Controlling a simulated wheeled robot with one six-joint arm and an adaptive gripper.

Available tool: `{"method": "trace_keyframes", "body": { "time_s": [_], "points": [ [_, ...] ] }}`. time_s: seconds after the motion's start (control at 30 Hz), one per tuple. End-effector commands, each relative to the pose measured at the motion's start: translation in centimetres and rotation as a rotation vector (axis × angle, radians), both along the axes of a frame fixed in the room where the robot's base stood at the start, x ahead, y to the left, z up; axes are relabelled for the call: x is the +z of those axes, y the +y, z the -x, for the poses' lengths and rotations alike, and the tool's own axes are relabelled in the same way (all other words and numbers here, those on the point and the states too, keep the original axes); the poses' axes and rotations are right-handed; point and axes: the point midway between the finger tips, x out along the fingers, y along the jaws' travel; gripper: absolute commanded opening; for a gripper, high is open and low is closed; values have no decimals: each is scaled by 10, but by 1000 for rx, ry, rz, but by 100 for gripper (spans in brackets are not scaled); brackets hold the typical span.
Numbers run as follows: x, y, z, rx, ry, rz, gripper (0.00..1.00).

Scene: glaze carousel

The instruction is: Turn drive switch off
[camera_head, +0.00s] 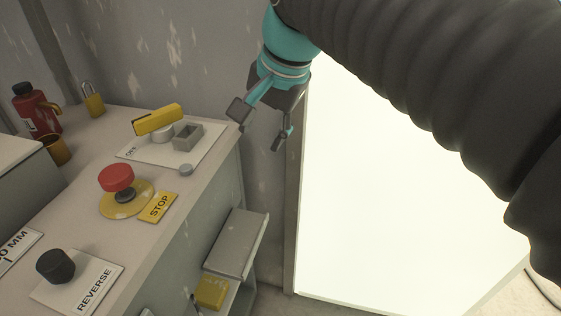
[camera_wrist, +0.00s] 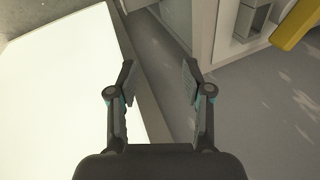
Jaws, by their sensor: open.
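The drive switch is a yellow handle (camera_head: 158,119) on a round grey hub, mounted on a white plate (camera_head: 205,152) marked OFF, at the far end of the console top in the head view. A small grey square block (camera_head: 188,136) stands beside the hub. Part of the yellow handle (camera_wrist: 296,24) shows at the upper right of the wrist view. My gripper (camera_head: 258,126) hangs to the right of the plate, past the console's edge, apart from the switch. In the wrist view my gripper (camera_wrist: 158,80) is open and empty, its fingers apart.
A red stop button (camera_head: 116,178), a STOP label (camera_head: 158,207) and a black REVERSE knob (camera_head: 55,266) sit nearer on the console. A padlock (camera_head: 92,99) and red bottle (camera_head: 36,110) stand at the back left. A bright white panel (camera_head: 400,200) fills the right.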

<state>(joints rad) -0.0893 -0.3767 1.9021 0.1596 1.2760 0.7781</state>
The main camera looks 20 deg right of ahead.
Motion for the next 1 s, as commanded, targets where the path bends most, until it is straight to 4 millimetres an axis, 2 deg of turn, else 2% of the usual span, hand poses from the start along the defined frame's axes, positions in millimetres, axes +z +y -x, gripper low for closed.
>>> {"method": "trace_keyframes", "body": {
  "time_s": [0.7,1.0],
  "points": [
    [-92,-45,65,377,-160,278,50],
    [-112,-52,77,461,-185,342,50]
  ]
}}
